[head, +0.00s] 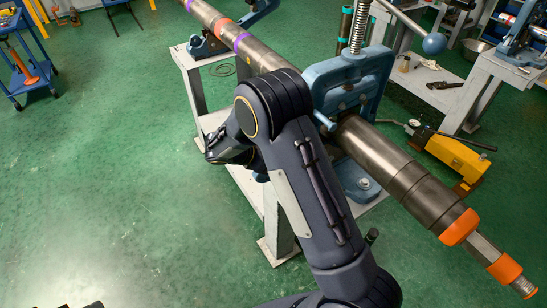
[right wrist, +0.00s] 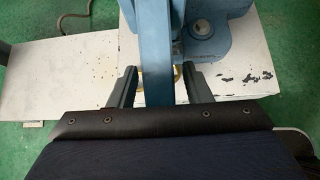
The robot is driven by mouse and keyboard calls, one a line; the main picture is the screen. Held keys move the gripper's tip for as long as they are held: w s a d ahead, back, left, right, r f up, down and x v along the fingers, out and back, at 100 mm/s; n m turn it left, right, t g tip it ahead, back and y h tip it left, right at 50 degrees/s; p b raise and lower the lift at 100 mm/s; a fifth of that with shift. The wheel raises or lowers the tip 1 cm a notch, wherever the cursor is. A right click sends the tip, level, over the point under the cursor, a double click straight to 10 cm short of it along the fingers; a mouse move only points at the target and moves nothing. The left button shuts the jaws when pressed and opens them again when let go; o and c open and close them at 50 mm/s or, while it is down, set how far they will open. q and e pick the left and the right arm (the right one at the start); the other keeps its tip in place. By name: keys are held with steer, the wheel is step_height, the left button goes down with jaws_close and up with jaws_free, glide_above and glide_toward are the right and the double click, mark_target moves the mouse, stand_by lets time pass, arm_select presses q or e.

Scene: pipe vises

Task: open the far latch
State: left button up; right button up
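The large blue pipe vise (head: 345,80) stands on a white stand, with a long steel pipe (head: 385,155) running through it. In the head view my right arm crosses in front of the vise and hides much of its left side. My right gripper (head: 225,155) is low, left of the vise. In the right wrist view its two fingers (right wrist: 158,78) are apart, on either side of an upright blue bar (right wrist: 155,40); I cannot tell whether they touch it. I cannot make out which part is the far latch. My left gripper is not clearly in view.
A second blue vise (head: 204,45) supports the pipe farther back. A yellow tool (head: 455,158) lies right of the stand. A bolted blue base (right wrist: 205,30) sits beside the bar on the chipped white stand top (right wrist: 240,75).

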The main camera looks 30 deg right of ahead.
steer(key=v, duration=0.7)
steer(key=shift+a+r+b, duration=0.25)
steer(key=shift+a+b, duration=0.05)
steer(key=shift+s, duration=0.1)
steer(key=shift+s+d+r+m, duration=0.2)
steer(key=shift+s+d+m, duration=0.05)
steer(key=shift+m, duration=0.05)
steer(key=s+a+r+m+t+y, duration=0.1)
steer(key=s+r+m+y, duration=0.2)
steer(key=s+m, duration=0.3)
steer(key=s+r+m+t+y, duration=0.2)
steer(key=s+m+y, duration=0.4)
steer(key=s, duration=0.6)
steer(key=s+a+r+m+t+y, duration=0.1)
steer(key=s+r+m+y, duration=0.3)
steer(key=s+m, duration=0.4)
steer(key=shift+s+a+r+t+y, duration=0.35)
steer(key=shift+s+r+t+y, duration=0.05)
steer(key=shift+s, duration=0.2)
